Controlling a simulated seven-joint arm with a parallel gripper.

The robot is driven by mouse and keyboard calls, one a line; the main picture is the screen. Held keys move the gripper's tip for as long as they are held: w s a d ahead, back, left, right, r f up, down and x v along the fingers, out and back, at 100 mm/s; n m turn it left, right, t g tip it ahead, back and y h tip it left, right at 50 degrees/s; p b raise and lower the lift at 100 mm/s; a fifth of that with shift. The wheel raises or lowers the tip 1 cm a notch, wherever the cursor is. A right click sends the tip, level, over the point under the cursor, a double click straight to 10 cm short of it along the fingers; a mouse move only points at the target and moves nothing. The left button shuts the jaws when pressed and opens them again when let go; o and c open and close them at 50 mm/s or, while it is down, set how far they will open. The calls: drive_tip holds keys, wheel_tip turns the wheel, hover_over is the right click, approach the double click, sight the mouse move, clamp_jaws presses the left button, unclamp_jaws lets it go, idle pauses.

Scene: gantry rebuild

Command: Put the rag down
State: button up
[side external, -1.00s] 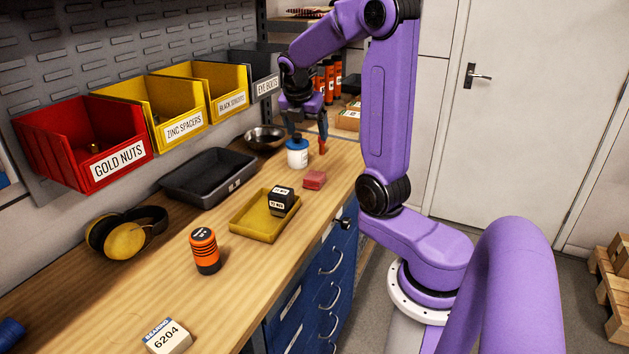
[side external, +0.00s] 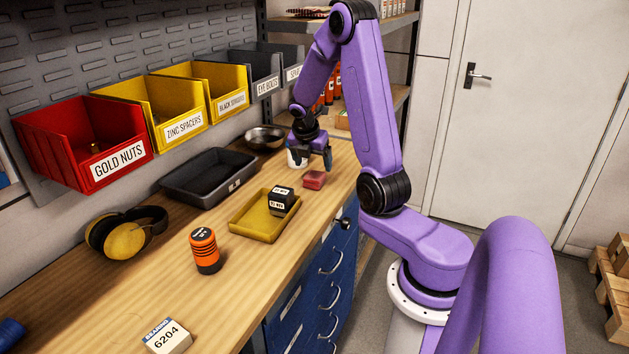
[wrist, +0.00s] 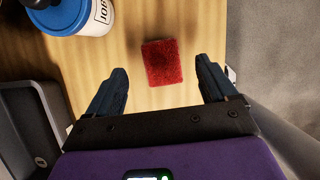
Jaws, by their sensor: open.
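The rag appears as a small red folded pad (side external: 314,180) lying flat on the wooden bench, near its front edge. In the wrist view the red rag (wrist: 162,62) lies beyond and between my fingertips, with a rough surface. My gripper (side external: 311,162) is open and empty, just above and behind the rag in the side view. I see no contact with the rag.
A white jar (side external: 296,160) with a blue lid (wrist: 62,14) stands close by the left finger. A yellow tray (side external: 250,228) holding a black box (side external: 281,200), a dark tray (side external: 205,192) and a metal bowl (side external: 266,134) are nearby. The bench's front edge is close.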

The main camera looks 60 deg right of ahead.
sight(316, 174)
drive_tip(key=shift+x, duration=2.5)
drive_tip(key=shift+s+a, duration=0.1)
drive_tip(key=shift+a, duration=0.05)
drive_tip(key=c, duration=1.2)
drive_tip(key=shift+r, duration=0.1)
drive_tip(key=shift+r, duration=0.5)
wheel_tip(316, 174, up, 2)
drive_tip(key=shift+r, duration=0.15)
drive_tip(key=s+a+r, duration=0.5)
drive_tip(key=s+r, duration=0.1)
drive_tip(key=s, duration=0.1)
drive_tip(key=s+a+r, duration=0.3)
drive_tip(key=s, duration=0.1)
drive_tip(key=shift+a+r, duration=0.25)
drive_tip(key=shift+a, duration=0.05)
